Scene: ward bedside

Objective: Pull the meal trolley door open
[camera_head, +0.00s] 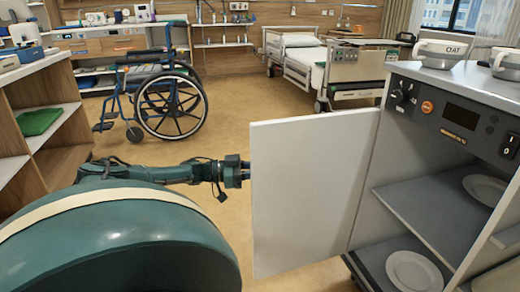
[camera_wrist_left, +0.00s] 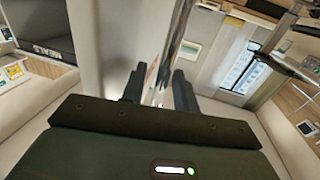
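The meal trolley (camera_head: 440,192) stands at the right with its compartment exposed. Its white door (camera_head: 312,190) is swung wide out to the left, its inner face toward the head camera. My left gripper (camera_head: 244,172) is at the door's free left edge, on the far side. In the left wrist view its two fingers (camera_wrist_left: 159,90) are apart with a visible gap; a thin grey strip (camera_wrist_left: 179,35) runs down toward them. The pale panel (camera_wrist_left: 98,40) beside them looks like the door. The door's handle cannot be made out clearly, nor whether a finger touches it. My right gripper is not in view.
Plates (camera_head: 413,271) lie on the trolley shelves, and lidded cups (camera_head: 440,53) stand on top. A wooden shelf unit (camera_head: 60,150) stands at the left. A wheelchair (camera_head: 165,100) and a bed (camera_head: 300,55) are behind. Open floor (camera_head: 240,105) lies beyond the door.

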